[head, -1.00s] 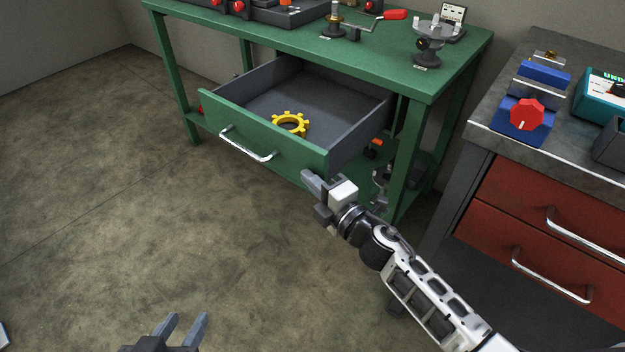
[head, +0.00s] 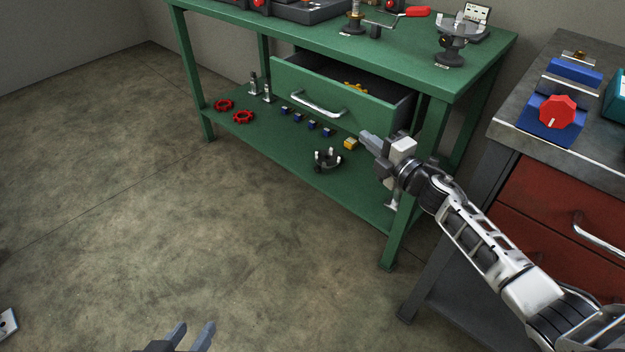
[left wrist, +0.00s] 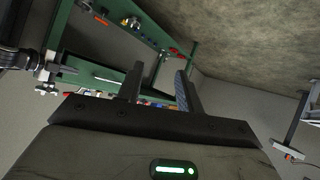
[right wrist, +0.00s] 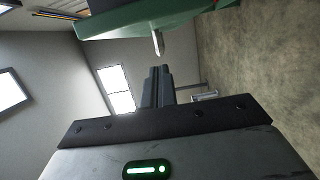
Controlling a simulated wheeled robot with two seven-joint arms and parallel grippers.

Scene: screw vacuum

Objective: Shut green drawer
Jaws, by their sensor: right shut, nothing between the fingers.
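The green drawer (head: 345,95) under the green bench is partly open, with its dark interior showing behind the front panel. Its silver handle (head: 318,104) runs across the panel. A yellow gear (head: 355,86) inside is mostly hidden by the panel. My right gripper (head: 369,141) is shut and empty, just below the panel's right end; I cannot tell if it touches. In the right wrist view its closed fingers (right wrist: 159,72) point toward the green panel and handle (right wrist: 157,42). My left gripper (head: 194,330) is open and empty, low over the floor, away from the drawer.
The bench's lower shelf (head: 260,140) holds red handwheels (head: 243,117), small blue blocks, a yellow block (head: 351,144) and a dark round part (head: 327,160).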

